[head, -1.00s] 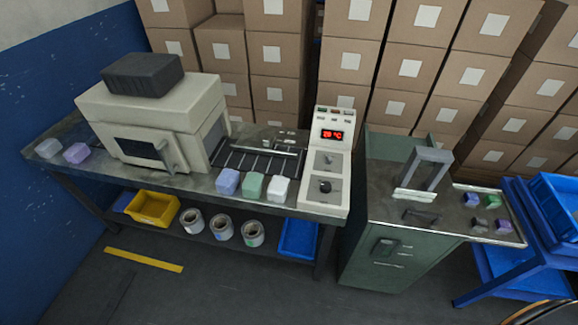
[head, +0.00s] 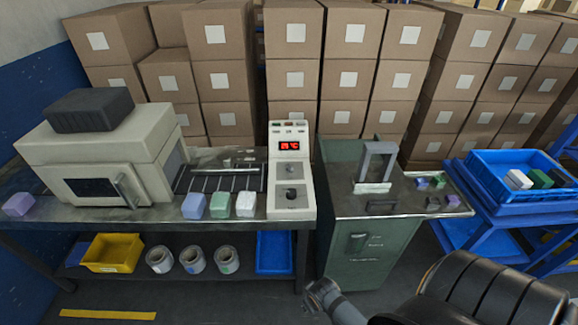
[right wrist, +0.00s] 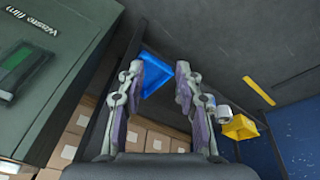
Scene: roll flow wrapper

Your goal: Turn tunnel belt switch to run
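The control panel (head: 273,180) stands at the right end of the long bench in the head view, with a red lit display (head: 290,146). Below the display are a small upper switch (head: 290,170) and a larger dark knob (head: 291,194). Their labels are too small to read, so I cannot tell which is the tunnel belt switch or how it is set. My right gripper (right wrist: 160,68) is open and empty in the right wrist view, beside the green cabinet. Part of my right arm shows at lower right in the head view. My left gripper is not in view.
The cream tunnel machine (head: 150,150) stands on the bench, with several coloured blocks in front. The green cabinet (head: 345,275) with a grey upright frame (head: 368,165) stands right of the panel. A blue cart (head: 500,165) is at far right. Stacked boxes line the back.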

